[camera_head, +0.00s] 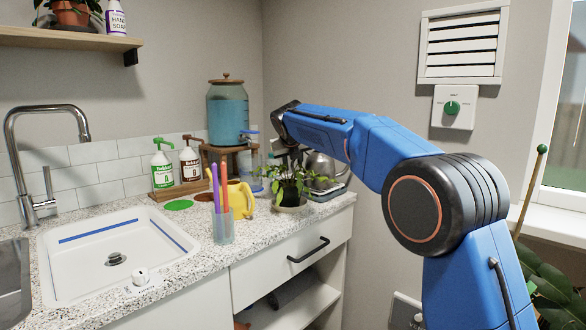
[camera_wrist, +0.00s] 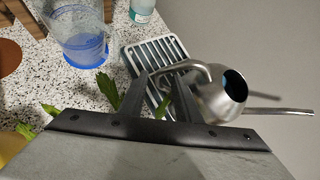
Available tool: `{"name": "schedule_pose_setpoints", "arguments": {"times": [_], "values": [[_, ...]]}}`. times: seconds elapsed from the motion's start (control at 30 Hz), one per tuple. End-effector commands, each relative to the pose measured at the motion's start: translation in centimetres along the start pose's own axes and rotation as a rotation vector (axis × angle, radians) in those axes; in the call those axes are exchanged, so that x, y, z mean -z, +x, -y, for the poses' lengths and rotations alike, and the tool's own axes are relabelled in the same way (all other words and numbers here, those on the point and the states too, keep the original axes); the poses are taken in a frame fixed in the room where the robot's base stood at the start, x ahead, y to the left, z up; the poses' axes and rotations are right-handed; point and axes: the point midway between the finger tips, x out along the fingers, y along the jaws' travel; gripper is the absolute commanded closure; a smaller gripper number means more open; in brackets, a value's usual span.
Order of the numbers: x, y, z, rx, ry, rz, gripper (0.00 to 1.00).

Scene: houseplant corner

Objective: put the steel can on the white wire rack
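The steel can (camera_head: 320,165) is a rounded watering can with a long thin spout and a looped handle. It is at the back right of the counter, and in the wrist view (camera_wrist: 222,98) it overlaps the right edge of the white wire rack (camera_wrist: 153,50). Part of the rack (camera_head: 330,193) also shows in the head view behind the plant. My gripper (camera_wrist: 163,76) has its fingers apart beside the can's looped handle. I cannot tell whether they touch the handle. The can's base is hidden.
A potted plant (camera_head: 290,190) stands just in front of the rack, with leaves close to my gripper. A clear blue-based jug (camera_wrist: 82,40) stands left of the rack. The wall is close behind.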

Motion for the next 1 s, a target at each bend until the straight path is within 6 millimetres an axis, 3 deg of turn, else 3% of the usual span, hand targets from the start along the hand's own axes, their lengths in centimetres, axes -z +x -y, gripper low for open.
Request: {"name": "schedule_pose_setpoints", "arguments": {"times": [0.2,0.4,0.6,0.87,1.0], "values": [[-0.1,-4.5,-0.1,-0.002,-0.001,0.002,0.7],[0.0,-7.5,0.0,-0.001,0.0,0.002,0.7],[0.0,-8.9,-0.1,-0.001,-0.001,-0.001,0.7],[0.1,-9.1,0.1,0.0,0.004,-0.001,0.7],[1.2,-10.0,1.8,0.003,0.091,-0.014,0.7]]}}
